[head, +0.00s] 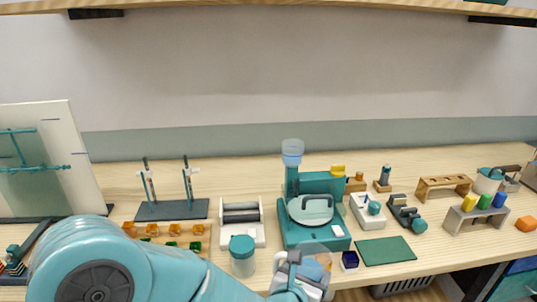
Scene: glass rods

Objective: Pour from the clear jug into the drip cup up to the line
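A translucent vessel (318,268), which looks like the clear jug with bluish contents, is at the bottom edge, right of centre. My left arm comes in from the left, and its gripper (292,270) overlaps the vessel's left side. The fingertips are hard to make out, so I cannot tell whether they are closed on it. A pale blue translucent cup (292,150), likely the drip cup, sits on top of a teal machine (314,234) behind the vessel. No fill line or liquid level can be read in it. My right gripper is not in view.
A teal-lidded jar (242,258) stands just left of my gripper. A white roller device (241,218) is behind it. Two thin stands on a dark base (172,210) rise at left.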

